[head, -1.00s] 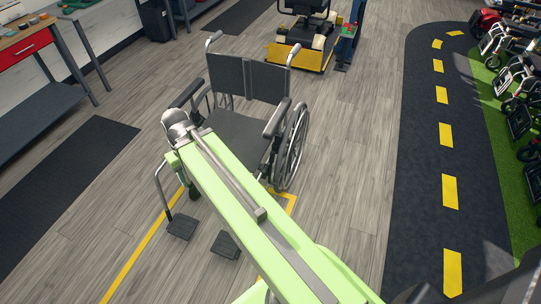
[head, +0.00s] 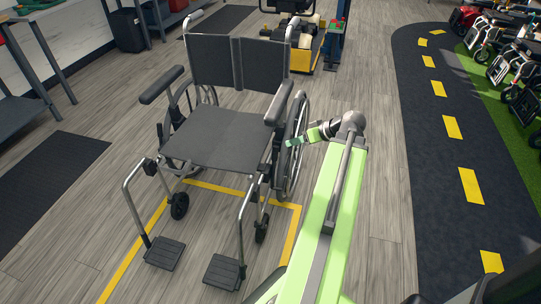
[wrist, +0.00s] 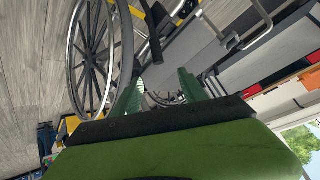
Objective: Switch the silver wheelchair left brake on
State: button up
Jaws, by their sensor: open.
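The silver wheelchair (head: 222,135) faces me in the head view, with a dark grey seat and back. Its left large wheel (head: 294,145) is on the picture's right side, and shows large in the wrist view (wrist: 128,45). My gripper (head: 291,143) is beside this wheel, near its front edge, with its green fingers pointing toward the chair. In the wrist view my gripper (wrist: 160,92) is open, with nothing clearly held between the fingers. A dark bar (wrist: 153,38) lies just beyond the fingers; I cannot tell whether it is the brake lever.
Two footrests (head: 165,252) stick out at the chair's front. A yellow floor line (head: 291,236) runs around the chair. Open wood floor lies right of my arm, up to a dark lane (head: 440,160) with yellow dashes. A yellow machine (head: 305,55) stands behind.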

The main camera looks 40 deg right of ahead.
aim_at(274, 150)
jog(key=b+x, duration=0.5)
jog(key=x, duration=0.3)
jog(key=b+x, duration=0.6)
jog(key=x, duration=0.2)
jog(key=shift+s+d+f, duration=0.1)
jog(key=shift+s+d, duration=0.05)
jog(key=shift+d, duration=0.05)
jog(key=shift+w+a+f+b, duration=0.15)
jog(key=shift+w+f+b, duration=0.15)
jog(key=shift+w, duration=0.25)
grip_shut()
